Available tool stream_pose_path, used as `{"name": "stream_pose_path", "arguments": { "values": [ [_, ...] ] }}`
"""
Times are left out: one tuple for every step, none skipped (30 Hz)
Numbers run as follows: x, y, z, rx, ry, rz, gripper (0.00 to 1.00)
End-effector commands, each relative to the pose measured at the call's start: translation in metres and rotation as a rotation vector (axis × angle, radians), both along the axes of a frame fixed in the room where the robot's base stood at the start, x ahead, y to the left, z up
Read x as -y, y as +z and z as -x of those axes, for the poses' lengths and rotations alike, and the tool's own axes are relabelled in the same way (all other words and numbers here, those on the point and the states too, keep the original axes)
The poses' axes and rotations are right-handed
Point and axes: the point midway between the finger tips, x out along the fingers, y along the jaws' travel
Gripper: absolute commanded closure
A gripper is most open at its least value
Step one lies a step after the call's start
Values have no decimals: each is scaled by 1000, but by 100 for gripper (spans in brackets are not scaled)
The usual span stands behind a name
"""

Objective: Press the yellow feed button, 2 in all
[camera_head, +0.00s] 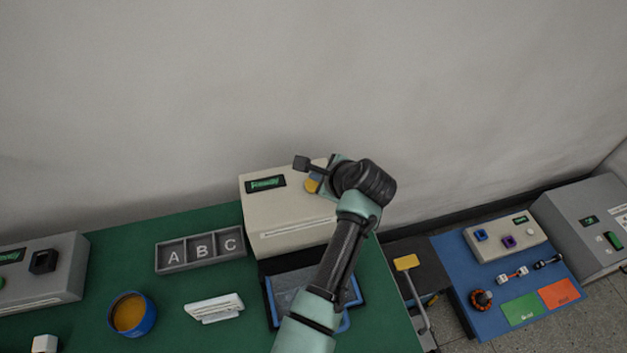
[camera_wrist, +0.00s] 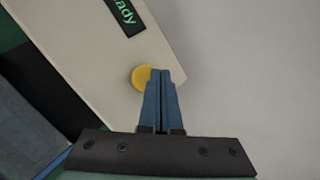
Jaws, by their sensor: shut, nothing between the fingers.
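The yellow feed button (camera_wrist: 141,76) is round and sits on the beige machine (camera_wrist: 87,46), close to the display with green text ending in "ady" (camera_wrist: 126,14). In the wrist view my gripper (camera_wrist: 163,72) has its blue fingers shut together, with the tips over the button's right edge. I cannot tell whether they touch it. In the head view the yellow button (camera_head: 312,184) shows partly beside my wrist, on the beige machine (camera_head: 285,225), whose display reads "Ready" (camera_head: 266,183). My arm covers the machine's right part, and the fingers are hidden there.
A blue-rimmed tray (camera_head: 271,303) lies in front of the machine, partly under my arm. An A-B-C compartment box (camera_head: 200,251), a white stack (camera_head: 214,307) and a blue bowl (camera_head: 150,316) stand on the green table. A blue table (camera_head: 480,322) is at right; the wall is behind.

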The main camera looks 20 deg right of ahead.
Motion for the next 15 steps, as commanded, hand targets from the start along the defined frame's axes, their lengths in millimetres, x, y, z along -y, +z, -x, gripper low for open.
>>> {"name": "stream_pose_path", "arguments": {
  "values": [
    [0, 4, 0, 0, 0, 0, 100],
    [0, 6, 0, 0, 0, 0, 100],
    [0, 10, 0, 0, 0, 0, 100],
    [0, 13, 0, 0, 0, 0, 100],
    [0, 16, 0, 1, -1, 0, 100],
    [0, 20, 0, 0, 0, 0, 100],
    [0, 23, 0, 0, 0, 0, 100],
    [0, 26, 0, 0, 0, 0, 100],
    [0, 30, 0, 0, 0, 0, 100],
    [0, 33, 0, 0, 0, 0, 100],
    [0, 36, 0, 0, 0, 0, 100],
    [0, 40, 0, 0, 0, 0, 100],
    [0, 43, 0, 0, 0, 0, 100],
    [0, 46, 0, 0, 0, 0, 100],
    [0, 49, 0, 0, 0, 0, 100]
  ]
}}
